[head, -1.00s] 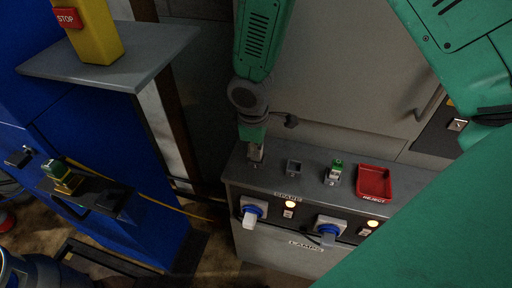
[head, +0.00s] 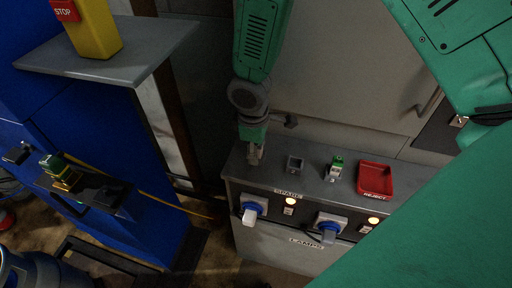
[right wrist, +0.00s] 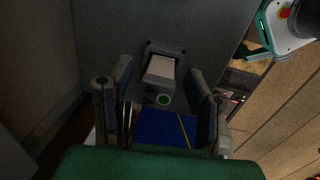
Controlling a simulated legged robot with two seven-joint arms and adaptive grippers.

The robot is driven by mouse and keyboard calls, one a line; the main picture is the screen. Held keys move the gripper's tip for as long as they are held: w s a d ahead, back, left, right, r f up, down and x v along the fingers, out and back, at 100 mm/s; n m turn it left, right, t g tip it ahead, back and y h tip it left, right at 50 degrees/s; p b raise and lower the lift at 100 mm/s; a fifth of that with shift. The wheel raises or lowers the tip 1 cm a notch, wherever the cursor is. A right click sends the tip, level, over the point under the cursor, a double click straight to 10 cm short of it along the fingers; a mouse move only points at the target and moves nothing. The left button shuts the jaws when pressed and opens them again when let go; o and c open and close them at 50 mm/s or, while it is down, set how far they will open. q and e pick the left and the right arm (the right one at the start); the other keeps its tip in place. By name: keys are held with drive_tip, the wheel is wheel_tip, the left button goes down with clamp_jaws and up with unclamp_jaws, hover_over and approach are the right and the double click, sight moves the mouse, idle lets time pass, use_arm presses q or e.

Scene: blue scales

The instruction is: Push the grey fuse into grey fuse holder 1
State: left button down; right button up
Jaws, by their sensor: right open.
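My right gripper (head: 254,156) points down over the left end of the grey bench top. In the right wrist view the gripper (right wrist: 162,110) has its two fingers apart, with nothing clamped between them. Beyond the fingertips is a grey holder (right wrist: 177,49) with a light grey block, seemingly the grey fuse (right wrist: 160,68), inside its frame. How deep the block sits cannot be told. In the head view the gripper hides this spot. My left gripper is not in view.
On the bench (head: 314,180) stand an empty-looking grey socket (head: 295,163), a green fuse in a holder (head: 336,167) and a red reject tray (head: 375,179). Blue-ringed plugs and lit lamps are on its front. A blue cabinet (head: 120,150) stands left.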

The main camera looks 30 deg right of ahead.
drive_tip(key=shift+r, duration=0.15)
drive_tip(key=shift+r, duration=0.35)
wheel_tip(320, 180, up, 11)
drive_tip(key=a, duration=0.1)
drive_tip(key=shift+s, duration=0.25)
drive_tip(key=shift+a+f, duration=0.1)
